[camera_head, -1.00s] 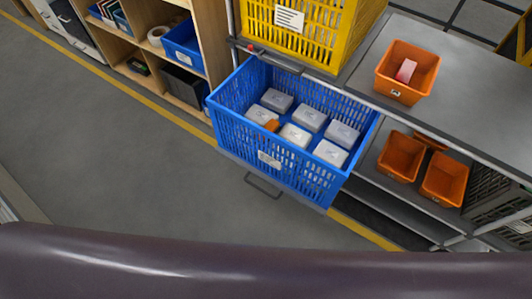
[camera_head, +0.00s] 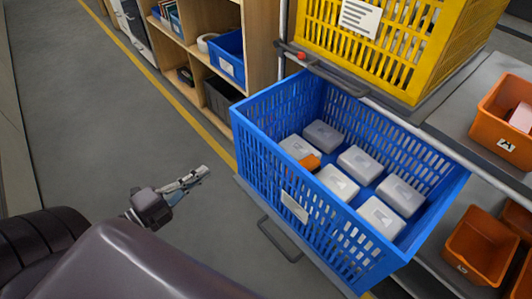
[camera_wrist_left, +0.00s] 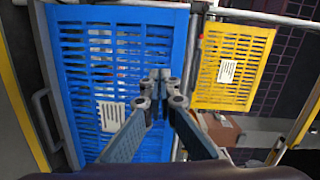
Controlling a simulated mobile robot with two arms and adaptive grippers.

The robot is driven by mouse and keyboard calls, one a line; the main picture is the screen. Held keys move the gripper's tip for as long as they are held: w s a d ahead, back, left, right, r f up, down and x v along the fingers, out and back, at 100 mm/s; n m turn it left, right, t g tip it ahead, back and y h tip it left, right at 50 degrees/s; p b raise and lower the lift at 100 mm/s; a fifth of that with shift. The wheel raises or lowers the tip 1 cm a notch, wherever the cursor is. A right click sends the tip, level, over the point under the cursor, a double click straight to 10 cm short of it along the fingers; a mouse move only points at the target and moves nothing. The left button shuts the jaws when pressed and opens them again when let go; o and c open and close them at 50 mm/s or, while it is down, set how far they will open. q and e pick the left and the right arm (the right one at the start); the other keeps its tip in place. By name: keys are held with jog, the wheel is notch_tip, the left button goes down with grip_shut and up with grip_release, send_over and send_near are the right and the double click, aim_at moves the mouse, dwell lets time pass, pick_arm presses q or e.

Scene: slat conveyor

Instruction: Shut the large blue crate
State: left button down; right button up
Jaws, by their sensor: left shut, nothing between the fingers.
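The large blue crate (camera_head: 262,166) sits pulled out from the rack on a grey sliding base with a handle (camera_head: 280,242) at its front. It holds several grey-white boxes and a small orange item. In the left wrist view the crate wall (camera_wrist_left: 80,75) with its white label fills the left half. My left gripper (camera_head: 204,172) is shut and empty, in the air to the left of the crate's front and apart from it. Its fingertips (camera_wrist_left: 161,76) show in front of the crate wall in the left wrist view. My right gripper is not in view.
A yellow crate (camera_head: 395,40) stands above and behind the blue one. Orange bins (camera_head: 480,245) stand on shelves at the right. A wooden shelf unit (camera_head: 262,50) stands at the upper left. The grey floor (camera_head: 110,130) left of the blue crate is open.

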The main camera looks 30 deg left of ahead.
pick_arm(q)
jog(key=d+r+m+h, duration=0.2)
send_near(258, 140)
jog(key=shift+m, duration=0.3)
jog(key=x, duration=0.7)
jog(key=shift+f+b, duration=0.1)
jog(key=shift+b, duration=0.2)
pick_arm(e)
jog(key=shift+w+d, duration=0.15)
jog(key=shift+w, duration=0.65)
pick_arm(q)
jog(key=shift+w, duration=0.1)
